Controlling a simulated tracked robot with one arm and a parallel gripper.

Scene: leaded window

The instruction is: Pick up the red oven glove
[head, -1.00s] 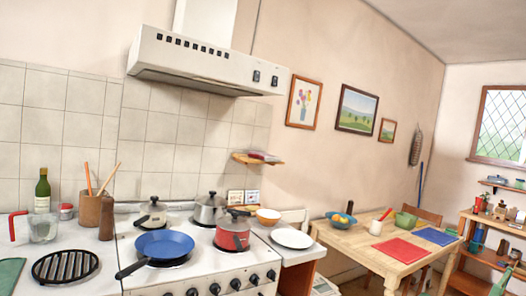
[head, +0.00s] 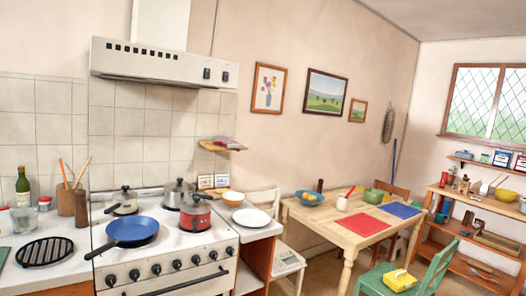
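I cannot make out a red oven glove for certain. A small wooden wall shelf (head: 232,148) right of the hood holds a flat dark red and pinkish thing (head: 222,140); it is too small to tell whether this is a glove or something else. A flat red rectangle (head: 363,226) lies on the wooden table and looks like a place mat. My gripper is not in view.
The white cooker (head: 170,272) bears a blue pan (head: 132,230), a red pot (head: 196,214) and other pots. The wooden table (head: 325,225) stands right of it. A green chair (head: 430,272) with a yellow thing (head: 399,280) is at front right, before a shelf unit (head: 480,206).

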